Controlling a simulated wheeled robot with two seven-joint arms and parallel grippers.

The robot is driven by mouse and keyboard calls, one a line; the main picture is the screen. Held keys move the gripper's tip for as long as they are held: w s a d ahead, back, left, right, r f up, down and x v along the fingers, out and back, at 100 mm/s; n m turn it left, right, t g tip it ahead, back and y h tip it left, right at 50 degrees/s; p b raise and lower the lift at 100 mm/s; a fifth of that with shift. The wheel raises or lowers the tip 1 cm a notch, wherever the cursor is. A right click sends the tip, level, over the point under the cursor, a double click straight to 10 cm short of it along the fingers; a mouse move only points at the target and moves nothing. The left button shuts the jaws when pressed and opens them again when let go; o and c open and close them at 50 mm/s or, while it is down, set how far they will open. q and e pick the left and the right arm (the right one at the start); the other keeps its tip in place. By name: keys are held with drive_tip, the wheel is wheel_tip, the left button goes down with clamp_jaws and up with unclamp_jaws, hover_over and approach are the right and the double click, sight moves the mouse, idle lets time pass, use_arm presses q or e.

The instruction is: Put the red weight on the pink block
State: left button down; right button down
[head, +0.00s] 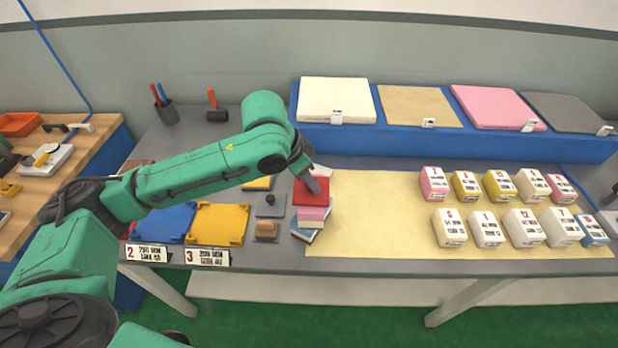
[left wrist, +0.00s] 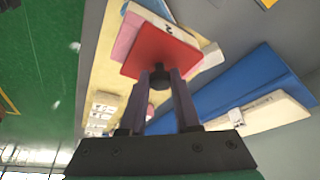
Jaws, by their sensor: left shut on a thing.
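The red weight (head: 308,194) is a flat red square plate with a black knob. My left gripper (head: 316,184) is shut on that knob. In the left wrist view the fingers (left wrist: 160,80) stand on either side of the knob, with the red plate (left wrist: 158,50) just beyond. The pink block (head: 313,213) shows below the red weight in the head view, in a small pile of blocks. Its pink side (left wrist: 128,38) also shows behind the plate in the left wrist view. I cannot tell whether the weight touches it. My right gripper is out of view.
A beige mat (head: 380,225) to the right holds several labelled boxes. Yellow (head: 215,224) and blue trays lie to the left. A raised blue shelf (head: 400,139) behind bears mattress samples. A tool cup (head: 165,111) and a hammer stand at the back left.

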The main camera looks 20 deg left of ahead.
use_arm(q)
drive_tip(key=shift+d, duration=0.1)
drive_tip(key=c, duration=0.6)
unclamp_jaws()
drive_tip(key=shift+f, duration=0.1)
drive_tip(key=shift+c, duration=0.2)
drive_tip(key=shift+r, duration=0.25)
drive_tip(key=v, duration=1.1)
drive_tip(key=shift+s+r, duration=0.15)
drive_tip(key=shift+r, duration=0.2)
